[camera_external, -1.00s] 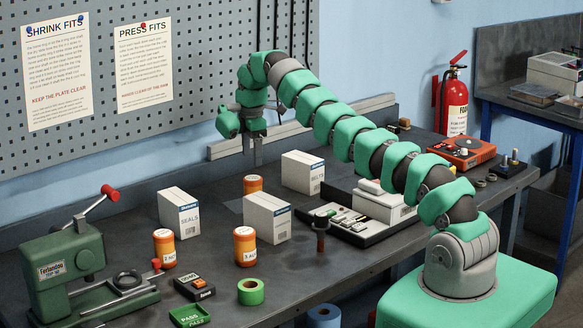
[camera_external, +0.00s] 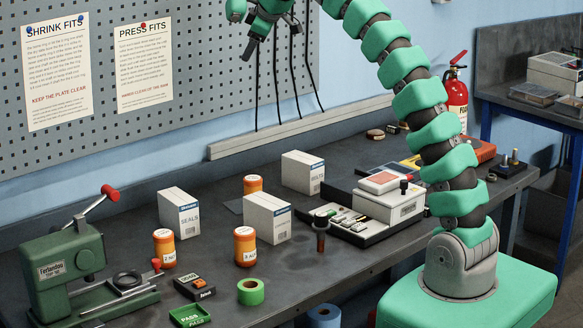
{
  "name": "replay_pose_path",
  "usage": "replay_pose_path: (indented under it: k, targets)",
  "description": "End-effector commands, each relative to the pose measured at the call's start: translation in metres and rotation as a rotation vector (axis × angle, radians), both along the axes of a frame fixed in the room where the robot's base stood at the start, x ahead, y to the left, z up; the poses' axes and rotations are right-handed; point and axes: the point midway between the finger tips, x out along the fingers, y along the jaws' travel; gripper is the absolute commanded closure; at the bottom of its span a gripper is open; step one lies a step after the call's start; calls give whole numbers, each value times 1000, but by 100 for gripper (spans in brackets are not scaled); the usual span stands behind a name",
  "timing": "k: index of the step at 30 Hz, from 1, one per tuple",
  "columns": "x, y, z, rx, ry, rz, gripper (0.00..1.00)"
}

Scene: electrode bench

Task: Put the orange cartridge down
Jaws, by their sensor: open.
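Three orange canisters with pale labels stand upright on the dark bench. One is at the back (camera_external: 253,184), partly hidden by a white box. One is in front of the boxes (camera_external: 244,257), and one is to the left (camera_external: 165,258). I cannot tell which of them is the orange cartridge. My gripper (camera_external: 270,38) is raised high in front of the pegboard, at the top of the picture. Its dark fingers are apart with nothing between them, well clear of the canisters.
White boxes (camera_external: 180,212) (camera_external: 266,227) (camera_external: 302,177) stand around the canisters. A green press (camera_external: 70,262) fills the bench's left end. Green tape (camera_external: 251,291) and a dark upright pin (camera_external: 320,242) are in front. A device with a red-topped block (camera_external: 385,186) stands right.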

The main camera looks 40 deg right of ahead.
Motion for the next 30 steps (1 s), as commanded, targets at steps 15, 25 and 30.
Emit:
replay_pose_path:
  k: [15, 25, 30]
  targets:
    - [-105, 14, 140, 224, -338, -218, 30]
    - [-191, 21, 204, 413, -545, -319, 30]
    - [-233, 23, 225, 509, -634, -355, 30]
